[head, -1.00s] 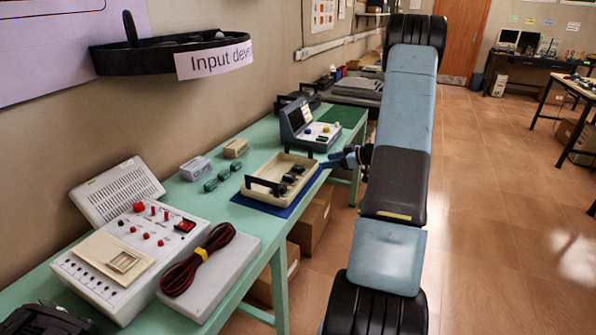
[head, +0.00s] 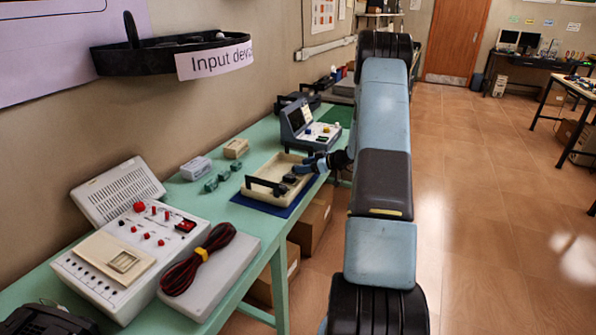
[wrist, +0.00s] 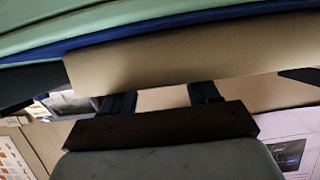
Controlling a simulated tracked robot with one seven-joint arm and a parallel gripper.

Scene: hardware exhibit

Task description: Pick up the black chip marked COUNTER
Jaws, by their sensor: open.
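A beige tray (head: 268,197) with black end handles lies on a blue mat (head: 294,206) on the green bench. Small black chips (head: 290,179) lie inside it. Their markings are too small to read, so I cannot tell which is COUNTER. My gripper (head: 304,168) is open at the right side of the tray, over its rim, and hides part of the inside. In the wrist view my two fingers (wrist: 160,97) are apart at a beige tray wall (wrist: 170,62), with nothing seen between them. No chip shows in that view.
A console with a screen (head: 300,120) stands just behind the tray. Small green blocks (head: 217,179) and pale boxes (head: 196,168) lie to its left. A white panel with red knobs (head: 135,245) and a coiled cable (head: 195,262) are nearer.

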